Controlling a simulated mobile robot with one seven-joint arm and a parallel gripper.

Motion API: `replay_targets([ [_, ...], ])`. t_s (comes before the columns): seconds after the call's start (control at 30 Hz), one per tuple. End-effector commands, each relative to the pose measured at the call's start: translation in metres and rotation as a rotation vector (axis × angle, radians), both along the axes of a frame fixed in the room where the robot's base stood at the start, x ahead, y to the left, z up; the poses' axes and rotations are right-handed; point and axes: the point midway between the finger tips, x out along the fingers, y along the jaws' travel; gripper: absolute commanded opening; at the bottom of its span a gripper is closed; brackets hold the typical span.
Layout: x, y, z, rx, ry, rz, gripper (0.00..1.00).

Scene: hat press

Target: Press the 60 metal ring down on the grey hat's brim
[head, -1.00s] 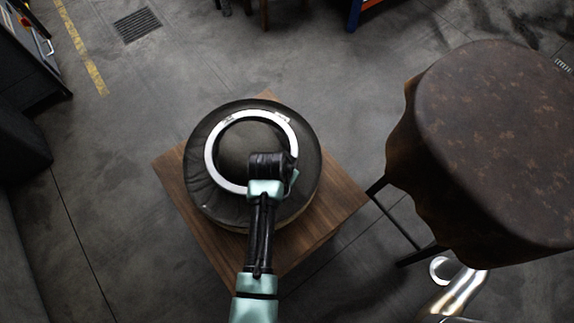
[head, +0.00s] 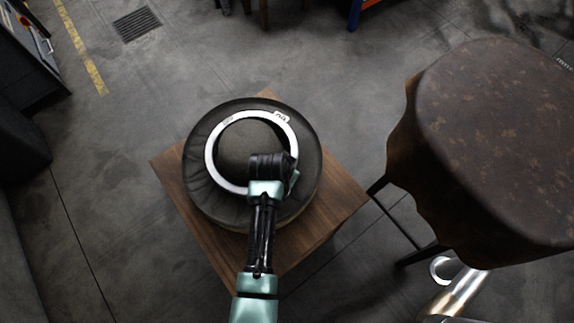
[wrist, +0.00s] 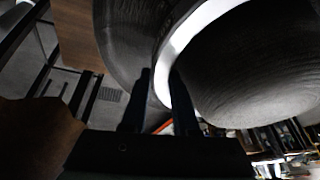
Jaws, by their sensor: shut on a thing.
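The metal ring (head: 211,154) is a bright silver band around the crown of the grey hat (head: 247,140). The dark brim (head: 203,187) spreads out beyond the ring on all sides in the head view. My gripper (wrist: 160,88) is shut on the ring's near edge in the wrist view. In that view the ring (wrist: 181,40) curves up between the brim and the rounded crown (wrist: 262,70). My arm hides the ring's near right part in the head view. I cannot tell whether the ring touches the brim all round.
The hat rests on a square wooden stand (head: 331,194). A round table with a brown cloth (head: 500,135) stands to the right, with a shiny metal object (head: 455,292) below it. Open concrete floor lies left and behind.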

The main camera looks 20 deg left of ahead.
Motion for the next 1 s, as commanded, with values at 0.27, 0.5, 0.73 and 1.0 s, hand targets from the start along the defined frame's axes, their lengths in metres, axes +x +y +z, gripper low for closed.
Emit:
replay_targets([
  [0.27,0.001,0.001,-0.002,0.004,-0.004,-0.001,0.00],
  [0.5,0.001,0.001,-0.005,0.004,-0.005,-0.001,0.00],
  [0.73,0.001,0.001,-0.007,0.004,-0.005,-0.001,0.00],
  [1.0,0.001,0.001,-0.011,0.004,-0.005,-0.001,0.00],
])
